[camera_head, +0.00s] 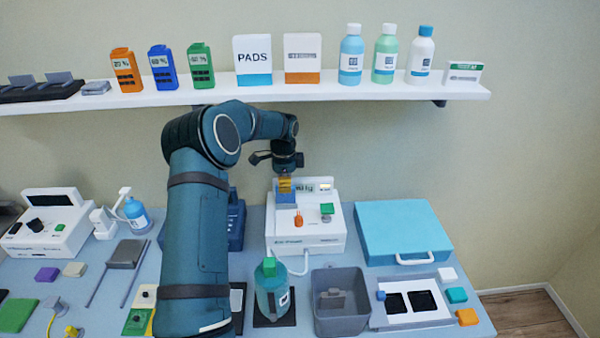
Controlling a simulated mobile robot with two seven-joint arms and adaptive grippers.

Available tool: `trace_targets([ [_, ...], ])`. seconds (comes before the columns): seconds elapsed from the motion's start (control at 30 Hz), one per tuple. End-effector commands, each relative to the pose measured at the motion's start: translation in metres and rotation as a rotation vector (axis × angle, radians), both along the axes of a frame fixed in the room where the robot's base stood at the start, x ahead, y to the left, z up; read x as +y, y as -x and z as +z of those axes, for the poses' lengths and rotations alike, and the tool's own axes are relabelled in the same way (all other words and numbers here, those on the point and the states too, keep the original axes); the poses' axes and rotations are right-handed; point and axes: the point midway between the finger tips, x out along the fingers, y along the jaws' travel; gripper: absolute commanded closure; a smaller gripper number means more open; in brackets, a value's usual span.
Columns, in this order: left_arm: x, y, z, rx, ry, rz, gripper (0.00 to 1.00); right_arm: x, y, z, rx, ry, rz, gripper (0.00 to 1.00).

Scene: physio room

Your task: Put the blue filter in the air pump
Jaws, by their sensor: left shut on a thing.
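The air pump (320,238) is a white machine on the table, with a small lit display, an orange knob and a green part on its top. My left gripper (286,174) is over the pump's left rear, pointing down and shut on a small upright piece. This piece, which I take for the blue filter (286,199), looks blue below and orange at the top. The gripper hides part of it. I cannot tell whether its lower end is inside the pump or just in front of or above it. My right gripper is not in view.
A blue case (403,228) stands right of the pump. In front are a bottle with a green cap (271,293), a grey bin (341,315) and a tray with dark pads (410,308). A white shelf (400,90) with boxes and bottles runs behind and above.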

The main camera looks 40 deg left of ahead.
Motion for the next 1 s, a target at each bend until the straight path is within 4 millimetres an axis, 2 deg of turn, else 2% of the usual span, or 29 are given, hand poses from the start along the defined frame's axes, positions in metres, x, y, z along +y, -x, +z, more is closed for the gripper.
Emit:
trace_targets([
  [0.37,0.0,0.0,-0.008,0.0,0.0,0.001,1.0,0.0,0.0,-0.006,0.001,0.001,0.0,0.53],
  [1.0,0.0,0.001,-0.059,0.001,0.001,0.001,1.0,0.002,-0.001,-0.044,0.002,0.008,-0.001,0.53],
])
